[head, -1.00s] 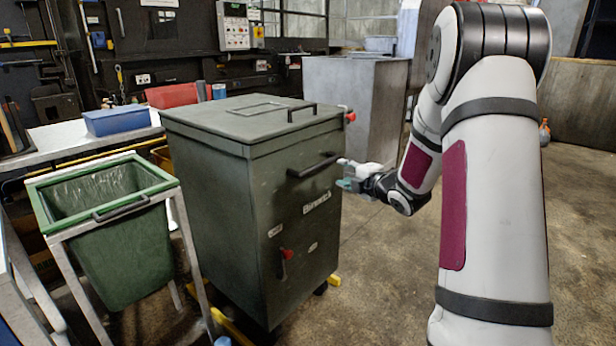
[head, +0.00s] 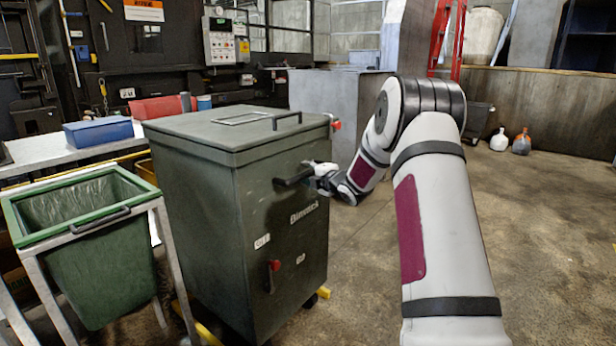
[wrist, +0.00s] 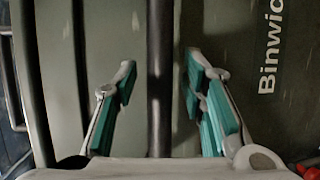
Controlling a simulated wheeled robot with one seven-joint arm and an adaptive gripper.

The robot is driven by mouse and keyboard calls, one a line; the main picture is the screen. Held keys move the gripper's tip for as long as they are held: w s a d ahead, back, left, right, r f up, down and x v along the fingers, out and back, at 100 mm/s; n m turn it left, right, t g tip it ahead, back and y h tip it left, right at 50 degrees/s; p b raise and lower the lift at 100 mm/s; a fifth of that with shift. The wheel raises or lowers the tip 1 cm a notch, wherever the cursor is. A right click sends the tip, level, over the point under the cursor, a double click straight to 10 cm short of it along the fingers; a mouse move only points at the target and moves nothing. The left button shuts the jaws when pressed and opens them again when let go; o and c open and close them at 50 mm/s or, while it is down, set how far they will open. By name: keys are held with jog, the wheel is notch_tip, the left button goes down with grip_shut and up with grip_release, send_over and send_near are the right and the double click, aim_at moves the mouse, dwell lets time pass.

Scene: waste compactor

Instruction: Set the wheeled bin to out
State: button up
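The wheeled bin (head: 205,215) is a tall dark green box with a flat lid. It stands upright between the small bin and my arm. Its front has a black bar handle (head: 290,180), a red-knobbed latch (head: 272,268) and a "Binwick" label. My gripper (head: 312,174) is at the right end of this handle. In the wrist view the handle bar (wrist: 160,80) runs between the two teal-padded fingers of my gripper (wrist: 158,85). The fingers are apart, with a visible gap on each side of the bar.
A smaller green bin (head: 95,260) in a metal frame stands close on the left. A workbench (head: 45,148) with a blue box (head: 98,132) is behind. A grey metal cabinet (head: 325,110) stands behind the bin. Yellow floor pieces (head: 323,292) show at the bin's base. Open floor lies right.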

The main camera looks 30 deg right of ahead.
jog(key=shift+w, duration=0.25)
grip_shut()
